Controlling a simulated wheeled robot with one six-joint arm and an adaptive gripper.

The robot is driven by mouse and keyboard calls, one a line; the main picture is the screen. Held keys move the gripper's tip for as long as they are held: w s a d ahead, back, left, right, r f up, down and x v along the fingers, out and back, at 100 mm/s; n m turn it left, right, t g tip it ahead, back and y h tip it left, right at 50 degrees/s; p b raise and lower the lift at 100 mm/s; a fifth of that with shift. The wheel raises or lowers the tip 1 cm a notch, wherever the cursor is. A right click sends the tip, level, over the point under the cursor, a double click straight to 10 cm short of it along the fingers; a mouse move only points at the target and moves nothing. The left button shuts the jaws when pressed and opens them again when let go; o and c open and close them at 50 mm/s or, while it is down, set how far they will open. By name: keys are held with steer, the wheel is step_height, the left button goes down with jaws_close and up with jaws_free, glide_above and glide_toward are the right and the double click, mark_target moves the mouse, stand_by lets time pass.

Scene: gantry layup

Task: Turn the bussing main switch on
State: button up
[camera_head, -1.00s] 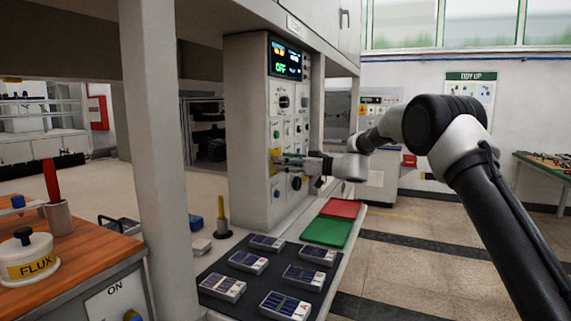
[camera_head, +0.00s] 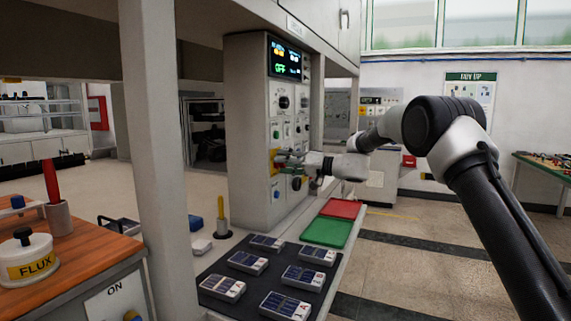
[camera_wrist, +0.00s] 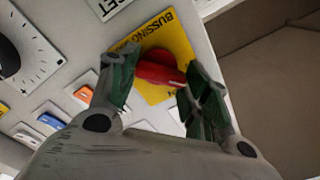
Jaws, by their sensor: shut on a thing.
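The bussing main switch (camera_wrist: 158,69) is a red rotary handle on a yellow plate (camera_wrist: 181,42) lettered "BUSSING". It sits on the front of the grey control cabinet (camera_head: 247,130). In the wrist view my gripper (camera_wrist: 155,85) has its green-padded fingers on either side of the red handle, shut on it. The handle's lower end points right, towards the right finger. In the head view my gripper (camera_head: 282,160) reaches the yellow plate from the right. The cabinet's display (camera_head: 285,59) shows green "OFF" text.
Other knobs and coloured buttons, such as an orange one (camera_wrist: 84,93) and a blue one (camera_wrist: 51,121), sit close to my fingers. Below, several cell modules lie on a dark mat (camera_head: 262,279), beside a green tray (camera_head: 327,232) and a red tray (camera_head: 341,208). A grey post (camera_head: 160,150) stands left.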

steer(key=shift+w+d+m, duration=0.1)
steer(key=shift+m, duration=2)
steer(key=shift+w+d+m, duration=0.1)
steer(key=shift+m, duration=2)
steer(key=o, duration=1)
steer(key=v, duration=1.2)
steer(key=shift+m, duration=0.3)
